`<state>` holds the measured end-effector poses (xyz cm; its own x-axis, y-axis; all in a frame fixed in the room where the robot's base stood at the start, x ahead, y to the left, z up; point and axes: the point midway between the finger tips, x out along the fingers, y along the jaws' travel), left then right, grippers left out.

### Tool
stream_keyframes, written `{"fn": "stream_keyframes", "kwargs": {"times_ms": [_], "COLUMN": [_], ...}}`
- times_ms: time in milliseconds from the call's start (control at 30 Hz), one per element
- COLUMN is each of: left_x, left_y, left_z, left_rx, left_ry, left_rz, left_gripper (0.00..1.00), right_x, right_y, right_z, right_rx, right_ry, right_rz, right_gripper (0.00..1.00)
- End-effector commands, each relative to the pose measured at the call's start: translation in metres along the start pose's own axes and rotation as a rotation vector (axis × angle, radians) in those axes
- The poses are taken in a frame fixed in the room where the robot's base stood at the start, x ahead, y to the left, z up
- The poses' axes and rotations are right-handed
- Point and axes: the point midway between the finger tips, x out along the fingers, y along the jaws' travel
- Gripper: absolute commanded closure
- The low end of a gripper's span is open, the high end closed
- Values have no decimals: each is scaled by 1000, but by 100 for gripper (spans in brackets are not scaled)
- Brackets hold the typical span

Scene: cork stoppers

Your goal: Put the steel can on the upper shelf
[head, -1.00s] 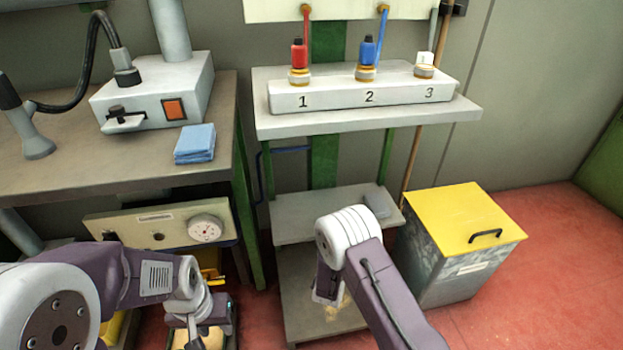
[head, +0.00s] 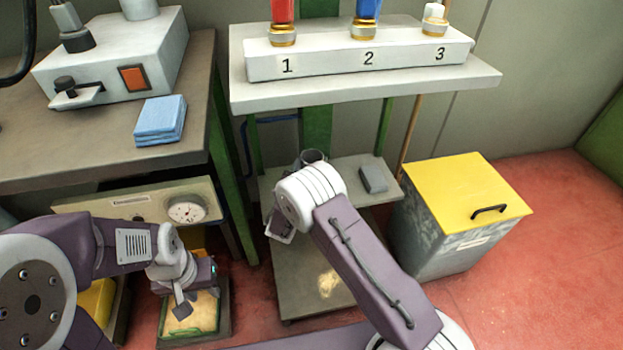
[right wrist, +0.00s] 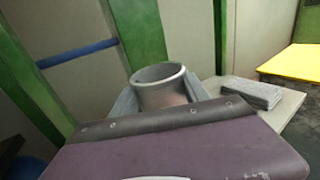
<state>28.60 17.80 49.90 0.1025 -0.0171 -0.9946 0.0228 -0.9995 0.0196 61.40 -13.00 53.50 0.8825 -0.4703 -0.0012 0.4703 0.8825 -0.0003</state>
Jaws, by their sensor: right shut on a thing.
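The steel can (head: 313,156) is a grey open-topped cylinder. In the right wrist view the can (right wrist: 161,82) stands roughly upright between the jaws of my right gripper (right wrist: 160,98), which is shut on it. In the head view the can shows behind my right wrist, over the left part of the upper shelf (head: 345,178). Its base is hidden, so I cannot tell whether it touches the shelf. My left gripper (head: 181,305) points down over a tray at lower left; its jaw opening is unclear.
A grey block (head: 373,179) lies on the upper shelf's right side. The rack's top (head: 370,92) hangs above, carrying a numbered white holder (head: 360,58). A lower shelf (head: 300,285) has a pale patch. A yellow-lidded bin (head: 465,200) stands right; a workbench (head: 90,150) stands left.

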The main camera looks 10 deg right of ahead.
Motion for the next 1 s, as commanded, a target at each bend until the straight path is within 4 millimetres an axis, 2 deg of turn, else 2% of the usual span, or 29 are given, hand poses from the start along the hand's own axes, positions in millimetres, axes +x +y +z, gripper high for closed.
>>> {"fn": "stream_keyframes", "kwargs": {"times_ms": [167, 400, 600, 767, 800, 867, 1000], "left_x": [3, 33, 29, 32, 31, 31, 31], "left_y": [0, -1, 0, -1, -1, -1, -1], "left_z": [0, 3, 3, 3, 3, 3, 3], "left_rx": [0, 0, 0, 0, 0, 0, 0], "left_ry": [1, 1, 1, 1, 1, 1, 1], "left_rz": [0, 0, 0, 0, 0, 0, 0], "left_gripper": [64, 64, 64, 64, 64, 64, 64], "right_x": [1, 1, 1, 1, 1, 1, 1], "right_y": [4, 4, 4, 4, 4, 4, 4], "right_z": [-3, -45, -41, -45, -44, -44, -44], "right_rx": [-2, -1, 0, -1, -1, -1, -1], "right_ry": [0, 0, -1, 0, 0, 0, 0], "right_rz": [0, 0, 0, 0, 0, 0, 0], "right_gripper": [88, 88, 88, 88, 39, 25, 25]}}
